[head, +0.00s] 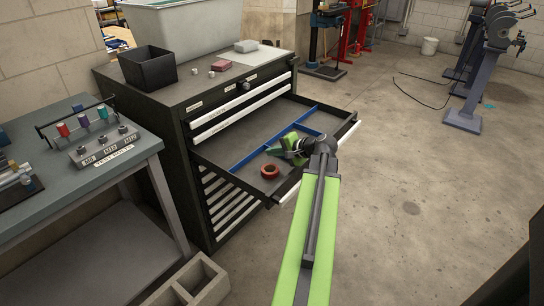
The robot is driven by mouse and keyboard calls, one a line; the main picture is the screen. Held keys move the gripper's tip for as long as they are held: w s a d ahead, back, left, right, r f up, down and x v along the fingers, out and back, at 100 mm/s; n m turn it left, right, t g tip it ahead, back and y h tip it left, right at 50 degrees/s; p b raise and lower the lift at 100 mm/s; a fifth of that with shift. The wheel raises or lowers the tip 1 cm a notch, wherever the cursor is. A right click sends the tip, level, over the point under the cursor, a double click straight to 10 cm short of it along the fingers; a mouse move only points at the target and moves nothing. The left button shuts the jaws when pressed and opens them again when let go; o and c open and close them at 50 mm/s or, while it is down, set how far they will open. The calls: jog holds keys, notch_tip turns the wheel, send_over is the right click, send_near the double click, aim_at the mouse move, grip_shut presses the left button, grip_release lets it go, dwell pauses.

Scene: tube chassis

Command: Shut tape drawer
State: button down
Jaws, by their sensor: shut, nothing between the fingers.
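The tape drawer (238,148) is pulled well out of the dark tool cabinet (174,105). Its front panel (345,133) has a pale handle strip and faces right. A red ring-shaped roll of tape (270,171) lies in its front left part, beside blue dividers (250,155). My green arm comes up from the bottom of the view and crosses the drawer front. My gripper (281,151) is shut and empty, over the open drawer near the tape. The wrist hides part of the front panel and the drawer's inside, and I cannot tell whether it touches either.
Drawers above and below the open one are shut. A black bin (148,68), a grey tub (185,35) and small blocks stand on the cabinet top. A workbench (75,170) is at left, a hollow concrete block (190,282) below it.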

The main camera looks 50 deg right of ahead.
aim_at(254, 153)
jog(key=b+x, duration=0.3)
jog(key=x, duration=0.4)
jog(key=shift+w+f, duration=0.1)
jog(key=shift+d, duration=0.1)
